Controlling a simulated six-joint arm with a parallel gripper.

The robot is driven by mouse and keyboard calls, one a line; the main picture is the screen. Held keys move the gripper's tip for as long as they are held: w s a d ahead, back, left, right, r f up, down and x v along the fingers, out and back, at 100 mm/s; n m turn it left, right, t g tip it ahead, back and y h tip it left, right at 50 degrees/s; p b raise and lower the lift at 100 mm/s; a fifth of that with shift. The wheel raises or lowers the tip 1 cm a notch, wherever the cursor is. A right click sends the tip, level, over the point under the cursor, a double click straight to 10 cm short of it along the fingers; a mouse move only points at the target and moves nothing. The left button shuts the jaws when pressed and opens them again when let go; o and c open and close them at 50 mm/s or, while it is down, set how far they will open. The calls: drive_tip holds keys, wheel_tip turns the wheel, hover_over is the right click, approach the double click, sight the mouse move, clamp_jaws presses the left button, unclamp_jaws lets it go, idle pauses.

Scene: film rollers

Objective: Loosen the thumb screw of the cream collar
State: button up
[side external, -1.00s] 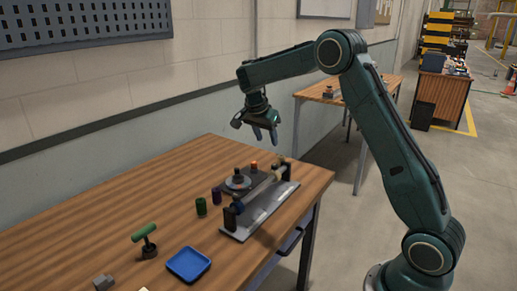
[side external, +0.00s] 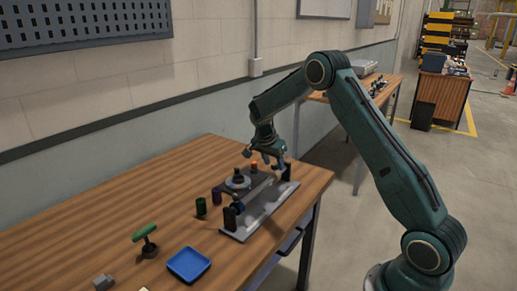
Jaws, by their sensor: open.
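My gripper (side external: 268,166) is open, pointing down over the far end of the roller stand (side external: 262,213). The stand is a grey plate with a dark upright at each end. A cream part (side external: 276,177), likely the cream collar, shows just below my fingers, close to the far upright. I cannot tell whether my fingers touch it. Its thumb screw is too small or hidden to make out. A blue part (side external: 238,206) sits at the near end of the roller.
A dark block with a round grey disc (side external: 238,182) stands beside the roller. A green-handled tool (side external: 145,232) and a blue tray (side external: 188,264) are nearer.

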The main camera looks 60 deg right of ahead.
drive_tip(key=shift+f, duration=0.1)
clamp_jaws()
drive_tip(key=shift+s+n, duration=0.1)
drive_tip(key=shift+n, duration=0.3)
drive_tip(key=n+t, duration=0.1)
drive_tip(key=n, duration=0.1)
drive_tip(key=n+t, duration=0.1)
drive_tip(key=n, duration=0.1)
drive_tip(key=shift+s+d+y, duration=0.1)
drive_tip(key=shift+s+y, duration=0.1)
drive_tip(key=shift+y, duration=0.1)
drive_tip(key=n, duration=0.2)
drive_tip(key=n+t, duration=0.1)
drive_tip(key=n, duration=0.2)
drive_tip(key=shift+s+d+t+y, duration=0.1)
drive_tip(key=shift+t+y, duration=0.2)
drive_tip(key=shift+y, duration=0.1)
unclamp_jaws()
